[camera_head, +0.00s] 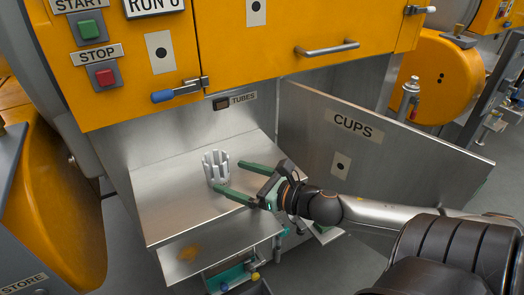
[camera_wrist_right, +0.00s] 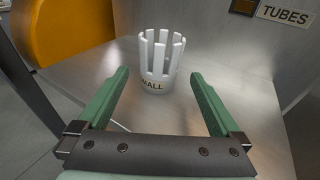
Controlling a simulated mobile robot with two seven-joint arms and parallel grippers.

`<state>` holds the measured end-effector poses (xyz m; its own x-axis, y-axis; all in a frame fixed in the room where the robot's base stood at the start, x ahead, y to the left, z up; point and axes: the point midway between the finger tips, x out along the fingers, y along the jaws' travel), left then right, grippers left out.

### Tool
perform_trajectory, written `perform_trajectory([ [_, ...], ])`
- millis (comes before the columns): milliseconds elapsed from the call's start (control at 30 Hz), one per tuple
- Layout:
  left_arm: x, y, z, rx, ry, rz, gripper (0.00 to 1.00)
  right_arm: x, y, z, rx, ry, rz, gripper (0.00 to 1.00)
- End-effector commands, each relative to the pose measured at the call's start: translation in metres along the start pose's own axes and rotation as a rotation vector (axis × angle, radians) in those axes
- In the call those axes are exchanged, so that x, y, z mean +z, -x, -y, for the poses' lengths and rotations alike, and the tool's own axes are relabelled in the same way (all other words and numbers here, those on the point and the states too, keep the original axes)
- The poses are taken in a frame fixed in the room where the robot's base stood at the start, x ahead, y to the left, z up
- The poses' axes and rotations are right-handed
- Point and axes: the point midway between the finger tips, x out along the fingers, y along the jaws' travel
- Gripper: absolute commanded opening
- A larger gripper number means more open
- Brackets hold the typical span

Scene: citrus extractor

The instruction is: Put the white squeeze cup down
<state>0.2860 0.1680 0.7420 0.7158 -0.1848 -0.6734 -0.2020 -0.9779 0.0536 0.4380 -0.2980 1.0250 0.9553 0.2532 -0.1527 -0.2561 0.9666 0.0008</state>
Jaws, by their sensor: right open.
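The white squeeze cup (camera_head: 216,167) stands upright on the steel shelf (camera_head: 165,215) below the orange machine front. It has tall slotted prongs, and in the right wrist view (camera_wrist_right: 160,62) part of a label ending in "ALL" shows on its base. My right gripper (camera_head: 242,181) comes from the right and is open. Its two green fingers (camera_wrist_right: 160,85) point toward the cup, which stands ahead of and between the fingertips in the wrist view, apparently clear of both. My left gripper is not in view.
The open panel marked CUPS (camera_head: 385,145) stands behind my right arm. A steel back wall with a TUBES label (camera_head: 243,98) rises behind the shelf. A latch handle (camera_head: 180,90) sticks out above. A lower ledge with a brown stain (camera_head: 189,253) lies in front.

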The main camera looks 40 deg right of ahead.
Motion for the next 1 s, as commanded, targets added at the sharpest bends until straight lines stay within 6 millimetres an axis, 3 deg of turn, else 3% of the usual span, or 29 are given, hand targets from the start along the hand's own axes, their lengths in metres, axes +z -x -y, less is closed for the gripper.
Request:
perform_trajectory([
  [533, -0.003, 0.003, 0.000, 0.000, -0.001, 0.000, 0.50, 0.000, 0.058, 0.000, -0.001, -0.003, 0.000, 1.00],
  [1000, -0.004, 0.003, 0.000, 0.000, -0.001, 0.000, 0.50, 0.001, 0.069, 0.000, 0.000, 0.002, 0.000, 1.00],
])
